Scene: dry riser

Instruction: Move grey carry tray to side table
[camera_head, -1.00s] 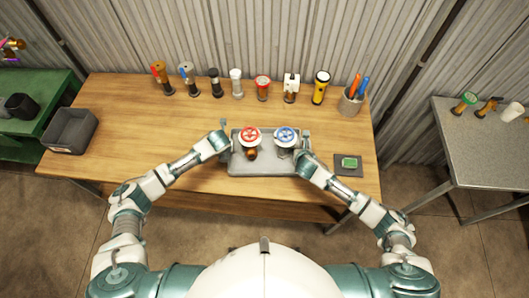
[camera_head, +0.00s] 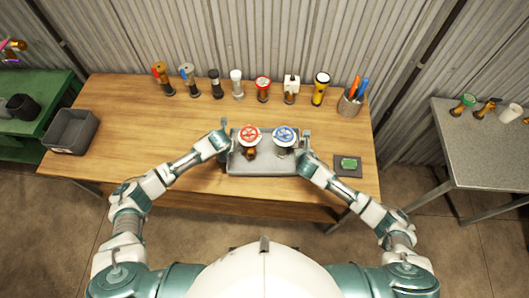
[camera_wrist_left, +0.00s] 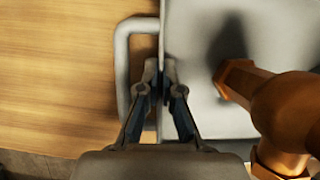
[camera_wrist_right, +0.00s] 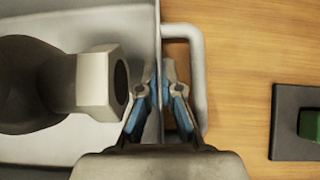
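The grey carry tray (camera_head: 262,168) lies on the wooden workbench, close to its front edge. It carries a valve with a red handwheel (camera_head: 249,136) and a valve with a blue handwheel (camera_head: 285,137). My left gripper (camera_head: 225,143) is at the tray's left end; in the left wrist view its fingers (camera_wrist_left: 161,75) are close together, one on each side of the tray wall, inside the loop handle. My right gripper (camera_head: 304,147) is likewise at the right end, its fingers (camera_wrist_right: 160,75) pinching that wall. A grey side table (camera_head: 485,150) stands apart at the right.
A dark pad (camera_head: 347,172) lies right of the tray, a grey bin (camera_head: 70,131) far left. Small fittings line the side table's back; its front is bare.

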